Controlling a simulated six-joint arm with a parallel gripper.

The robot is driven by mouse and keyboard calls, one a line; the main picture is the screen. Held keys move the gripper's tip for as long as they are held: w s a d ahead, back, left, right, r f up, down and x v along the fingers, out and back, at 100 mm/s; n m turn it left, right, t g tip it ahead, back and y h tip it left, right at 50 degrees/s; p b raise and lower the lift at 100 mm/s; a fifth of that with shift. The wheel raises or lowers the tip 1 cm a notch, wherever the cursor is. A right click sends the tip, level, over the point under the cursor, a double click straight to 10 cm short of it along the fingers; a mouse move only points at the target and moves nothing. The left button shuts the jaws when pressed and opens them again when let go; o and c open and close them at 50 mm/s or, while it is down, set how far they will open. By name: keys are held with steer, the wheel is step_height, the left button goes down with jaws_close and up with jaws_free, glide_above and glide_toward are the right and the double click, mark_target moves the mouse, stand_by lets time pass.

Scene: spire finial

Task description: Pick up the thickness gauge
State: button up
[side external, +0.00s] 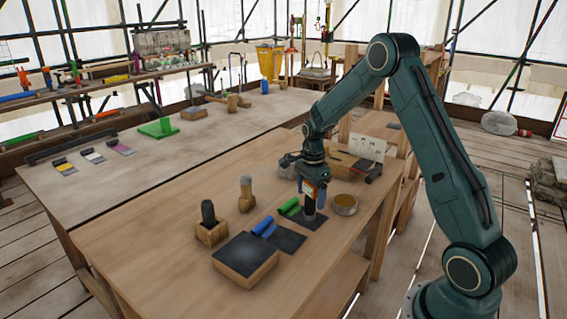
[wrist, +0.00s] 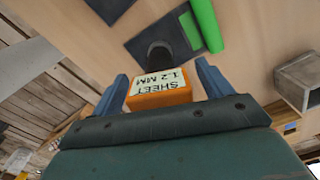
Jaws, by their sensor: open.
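The thickness gauge looks to be the orange box-like body (wrist: 160,92) with a white panel reading "SHEET 1.2 MM" in the wrist view. A dark round post (wrist: 158,55) shows just beyond it; I cannot tell whether it is part of the gauge. My gripper (wrist: 163,73) is open, with one blue finger on each side of the orange body. In the side view my gripper (side external: 312,182) points down over a dark square sheet (side external: 307,222), and the dark post stands on that sheet. Contact between fingers and gauge cannot be made out.
A green roll (side external: 289,206) lies close left of the gauge, with a blue roll (side external: 264,225) farther left. A round tin (side external: 345,205) stands close right. A dark-topped block (side external: 245,260), a wooden holder (side external: 211,232) and a mallet (side external: 246,196) are nearby. The bench's front left is clear.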

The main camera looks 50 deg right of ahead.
steer(key=shift+c, duration=0.5)
steer(key=c, duration=1.2)
steer(key=shift+o, duration=0.2)
steer(key=shift+r, duration=0.15)
step_height(320, 180, up, 20)
